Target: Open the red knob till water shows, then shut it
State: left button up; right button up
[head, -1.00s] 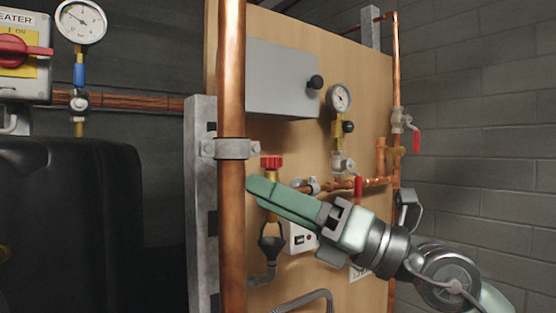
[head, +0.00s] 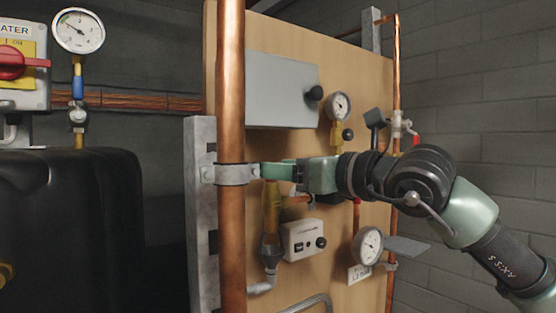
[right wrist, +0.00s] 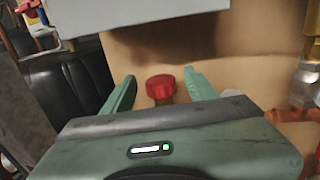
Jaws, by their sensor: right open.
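The red knob (right wrist: 161,87) shows in the right wrist view, between the two green fingers of my right gripper (right wrist: 160,78). The fingers are open, with a gap visible on each side of the knob; I cannot tell whether either touches it. In the head view my right gripper (head: 268,170) hides the knob. The brass valve body (head: 271,208) shows just below the fingers, above a grey tundish (head: 270,246). No water can be made out there. My left gripper is not in view.
A vertical copper pipe (head: 231,100) with a clamp stands close left of the fingertips. A grey box (head: 282,85) hangs above the gripper. A small white control box (head: 304,240) and a gauge (head: 368,246) sit below my arm. A black tank (head: 70,215) stands left.

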jog(key=shift+w+a, duration=0.15)
grip_shut()
jog(key=shift+w+r+n+g+y+p, duration=0.1)
jog(key=shift+n+g+y+p, duration=0.3)
jog(key=shift+p, duration=0.45)
jog(key=n+g+y+p, duration=0.1)
jog(key=n+g+p, duration=0.1)
jog(key=g+p, duration=0.1)
jog(key=n+g+y+p, duration=0.1)
jog(key=n+g+p, duration=0.2)
jog(key=g+p, duration=0.1)
jog(key=w+n+g+y+p, duration=0.1)
jog(key=n+g+y+p, duration=0.1)
jog(key=n+g+p, duration=0.1)
jog(key=shift+d+r+g+p, duration=0.1)
jog(key=shift+g+p, duration=0.2)
jog(key=shift+g, duration=0.35)
jog(key=shift+d+r+g+p, duration=0.1)
jog(key=shift+g+p, duration=0.15)
jog(key=shift+g, duration=0.4)
jog(key=shift+w+f+n+g+p, duration=0.1)
jog(key=shift+f+n+g+p, duration=0.15)
jog(key=shift+n+g+p, duration=0.95)
grip_release()
jog(key=shift+f, duration=0.1)
